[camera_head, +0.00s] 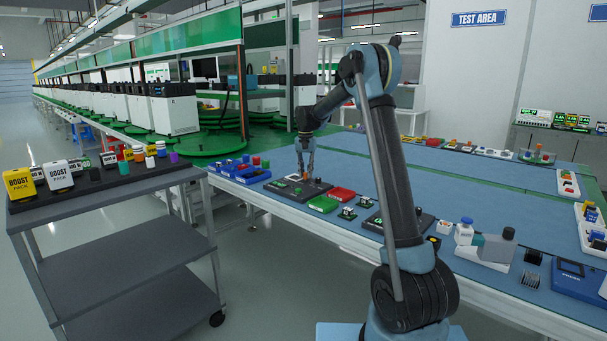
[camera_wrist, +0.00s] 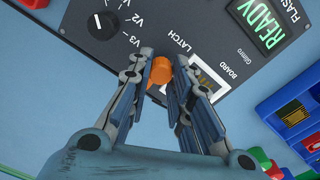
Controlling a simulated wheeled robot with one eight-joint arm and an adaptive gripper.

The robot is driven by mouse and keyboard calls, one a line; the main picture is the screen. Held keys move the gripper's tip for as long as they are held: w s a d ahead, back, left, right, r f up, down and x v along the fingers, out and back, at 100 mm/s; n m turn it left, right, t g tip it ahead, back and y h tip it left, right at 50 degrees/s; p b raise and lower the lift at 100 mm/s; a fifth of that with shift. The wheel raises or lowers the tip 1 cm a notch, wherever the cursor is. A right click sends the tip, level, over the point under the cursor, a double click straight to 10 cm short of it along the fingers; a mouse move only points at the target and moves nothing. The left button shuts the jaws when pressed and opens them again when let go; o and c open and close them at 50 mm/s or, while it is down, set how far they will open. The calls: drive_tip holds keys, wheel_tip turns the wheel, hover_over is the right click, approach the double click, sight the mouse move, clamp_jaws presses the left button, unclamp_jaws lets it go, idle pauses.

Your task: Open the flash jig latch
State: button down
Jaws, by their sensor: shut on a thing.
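The flash jig (camera_wrist: 205,42) is a dark panel on the blue bench, and in the head view (camera_head: 313,188) it lies under my gripper. Its orange latch (camera_wrist: 160,71) sits beside the LATCH label. My gripper (camera_wrist: 161,82) is shut on the orange latch, with one finger on each side of it. It also shows in the head view (camera_head: 304,174), reaching down onto the jig. Beside the latch is a pale BOARD slot (camera_wrist: 208,80), partly hidden by a finger. The jig has a black knob (camera_wrist: 102,25) marked V2 and V3, and a green READY display (camera_wrist: 262,22).
Blue bins (camera_head: 232,168) stand left of the jig. A grey cart (camera_head: 100,193) with boxes stands at the left. The bench behind the jig is mostly clear.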

drive_tip(key=c, duration=1.4)
unclamp_jaws()
drive_tip(key=shift+c, duration=0.2)
drive_tip(key=shift+r, duration=0.1)
wheel_tip(320, 180, up, 12)
